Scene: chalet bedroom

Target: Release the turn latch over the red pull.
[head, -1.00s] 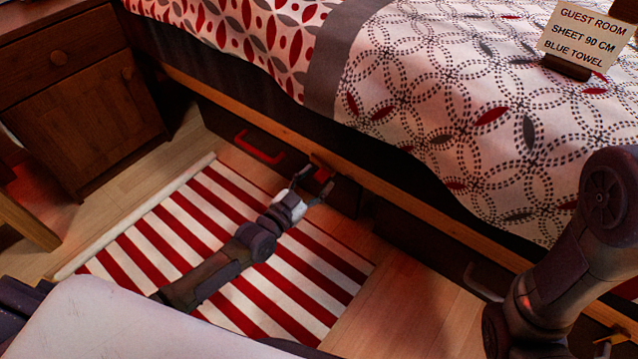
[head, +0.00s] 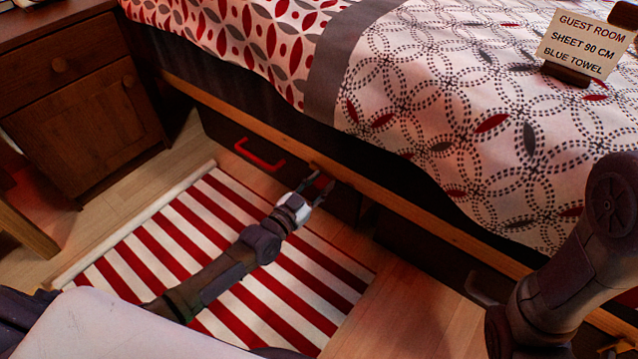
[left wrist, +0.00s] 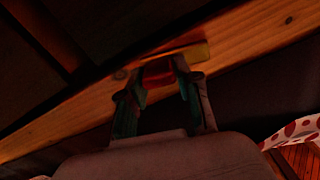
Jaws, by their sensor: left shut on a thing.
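The red pull (head: 258,152) is a bar handle on the dark drawer front under the bed, left of my left gripper. My left gripper (head: 322,187) is at the bed's wooden side rail, above the striped rug. In the left wrist view its fingers (left wrist: 164,72) are shut on a small red-orange piece, which I take to be the turn latch (left wrist: 158,75). A yellowish bar beside it lies along the rail. The fingers hide part of the latch, and its exact angle is hard to tell. My right arm shows at the right, but its gripper is not clearly seen.
The wooden bed rail (head: 420,222) runs diagonally above the drawers. A grey handle (head: 482,289) is on another drawer at the right. A wooden nightstand (head: 85,125) stands at the left. The striped rug (head: 310,285) covers the floor under my left arm.

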